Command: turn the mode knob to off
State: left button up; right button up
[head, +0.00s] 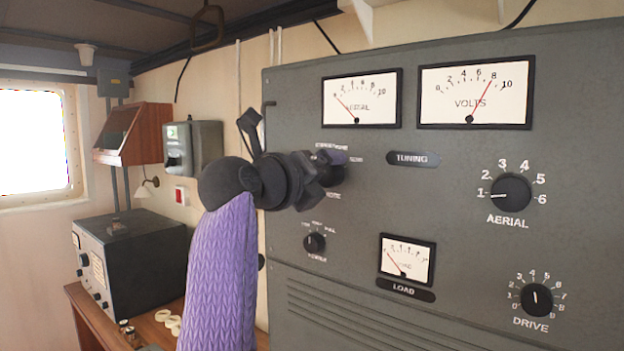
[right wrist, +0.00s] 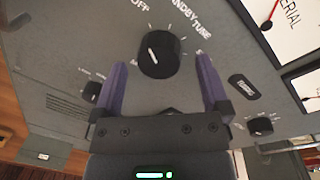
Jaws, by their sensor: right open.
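The mode knob (right wrist: 160,55) is a round black knob on the grey panel, with a short white mark on its face. In the right wrist view, labels OFF, STANDBY and TUNE stand around its upper side. Which label the mark points to I cannot tell. My right gripper (right wrist: 161,64) is open, with one purple finger on each side of the knob and visible gaps to it. In the head view my right gripper (head: 331,166) is at the panel's left part and largely hides the knob and its labels. My left gripper is not in view.
The grey panel (head: 460,250) also bears a smaller knob (head: 314,243) below the gripper, a load meter (head: 407,260), an aerial knob (head: 510,193) and a drive knob (head: 537,299). A grey radio box (head: 140,255) stands on a wooden desk at left.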

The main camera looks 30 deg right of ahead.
jog(key=b+v, duration=0.4)
jog(key=v, duration=0.5)
jog(key=shift+a, duration=0.2)
jog(key=shift+s, duration=0.1)
